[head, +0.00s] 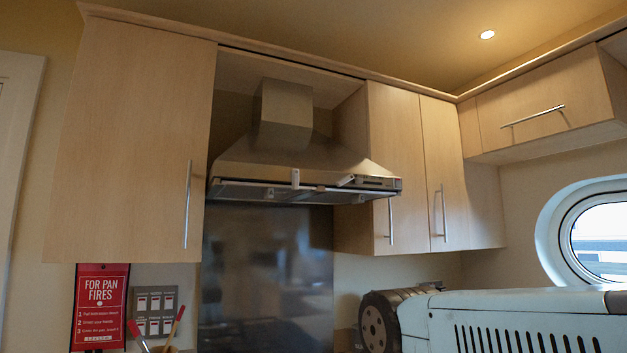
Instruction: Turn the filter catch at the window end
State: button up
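The steel cooker hood (290,157) hangs between the wall cupboards, with its filter panel (255,190) along the underside. Two small pale tabs that look like catches show at its front edge. The left tab (295,179) stands upright. The right tab (346,181), nearer the window end, lies slanted beside the hood's control strip (377,183). They are too small to tell how each one is fastened. The oval window (600,236) is in the right wall. My gripper is not in view, so its distance from the hood cannot be told.
Cupboards with bar handles flank the hood on the left (130,140) and right (395,150). A raised cupboard (545,108) is above the window. A dark splashback (265,270) is below the hood. A red pan-fire sign (100,300) and brush-like tools (174,328) are lower left.

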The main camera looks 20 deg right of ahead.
aim_at(340, 183)
jog(key=u, duration=0.8)
jog(key=i, duration=0.1)
jog(key=z, duration=2.9)
jog(key=k, duration=1.45)
jog(key=u, duration=1.05)
jog(key=i, duration=1)
